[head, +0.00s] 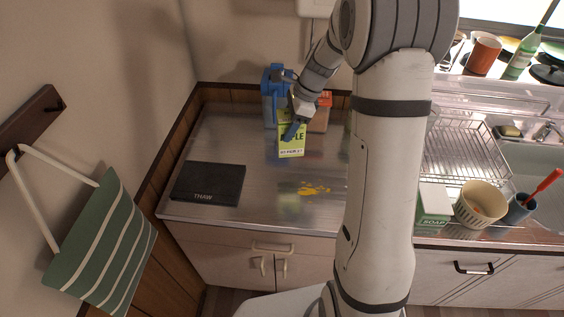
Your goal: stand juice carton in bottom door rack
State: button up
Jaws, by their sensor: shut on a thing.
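The juice carton (291,146) is a yellow-green box with dark lettering, partly readable as "PLE". It is upright on or just above the steel counter (262,190); I cannot tell which. My gripper (292,131) reaches down from above and is shut on the carton, with a blue finger across its front. The gripper and wrist hide the upper part of the carton. No door rack shows in this view.
A dish rack (460,150) and soap box (433,204) are right of my arm.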

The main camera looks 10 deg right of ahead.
aim_at(288, 147)
jog(key=shift+w+d+r+m+t+b, duration=0.1)
jog(key=shift+r+m+t+b, duration=0.15)
jog(key=shift+m, duration=0.3)
jog(key=shift+w+r+m+t+b, duration=0.15)
jog(key=shift+m+t, duration=0.1)
jog(key=shift+m, duration=0.3)
notch_tip(288, 147, down, 10)
jog(key=shift+s+r, duration=0.1)
jog(key=shift+f, duration=0.2)
jog(key=o, duration=1.4)
jog(key=shift+r, duration=0.1)
